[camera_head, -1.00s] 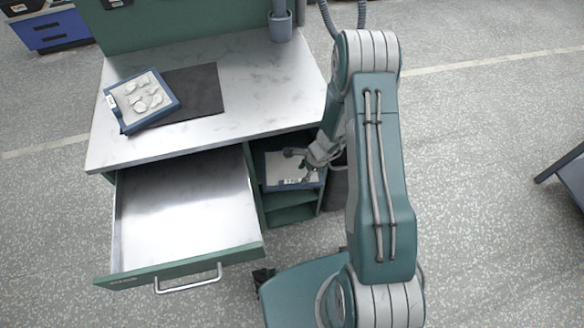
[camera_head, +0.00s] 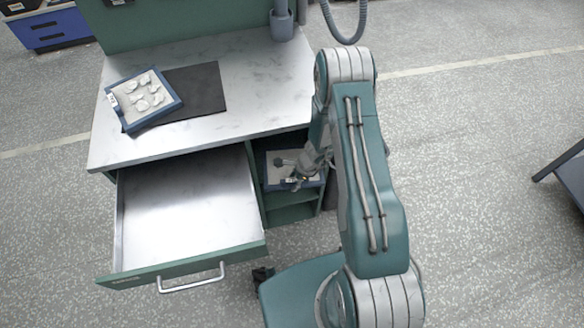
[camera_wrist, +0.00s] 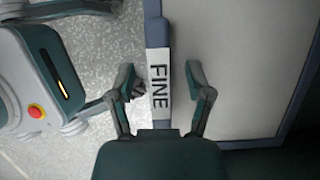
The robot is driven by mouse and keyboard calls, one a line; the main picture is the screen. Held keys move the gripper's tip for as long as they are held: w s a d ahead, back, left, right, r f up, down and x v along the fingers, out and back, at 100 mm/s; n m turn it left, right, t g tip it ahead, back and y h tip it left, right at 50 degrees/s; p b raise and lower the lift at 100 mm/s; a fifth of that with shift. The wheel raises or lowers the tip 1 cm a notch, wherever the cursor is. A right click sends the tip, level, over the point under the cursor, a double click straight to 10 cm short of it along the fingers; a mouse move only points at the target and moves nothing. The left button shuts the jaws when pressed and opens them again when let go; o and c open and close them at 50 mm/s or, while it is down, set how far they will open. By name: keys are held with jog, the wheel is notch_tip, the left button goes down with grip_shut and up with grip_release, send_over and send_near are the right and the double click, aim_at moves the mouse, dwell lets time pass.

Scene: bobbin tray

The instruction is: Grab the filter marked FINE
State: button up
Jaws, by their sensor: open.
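The filter marked FINE (camera_wrist: 230,70) fills the right of the wrist view, a pale panel in a blue frame. Its white FINE label (camera_wrist: 159,85) sits on the frame edge between my open fingers. In the head view the filter (camera_head: 277,172) lies in a shelf compartment under the bench, partly hidden by my gripper (camera_head: 294,172). My gripper (camera_wrist: 163,85) is open, with one finger on each side of the labelled edge. I cannot tell whether either finger touches it.
Another blue-framed filter (camera_head: 145,98) with pale lumps lies tilted on the bench top (camera_head: 220,125), partly over a dark mat (camera_head: 200,92). An empty drawer (camera_head: 190,215) stands pulled out left of the shelf.

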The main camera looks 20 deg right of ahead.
jog(key=shift+d, duration=0.15)
grip_shut()
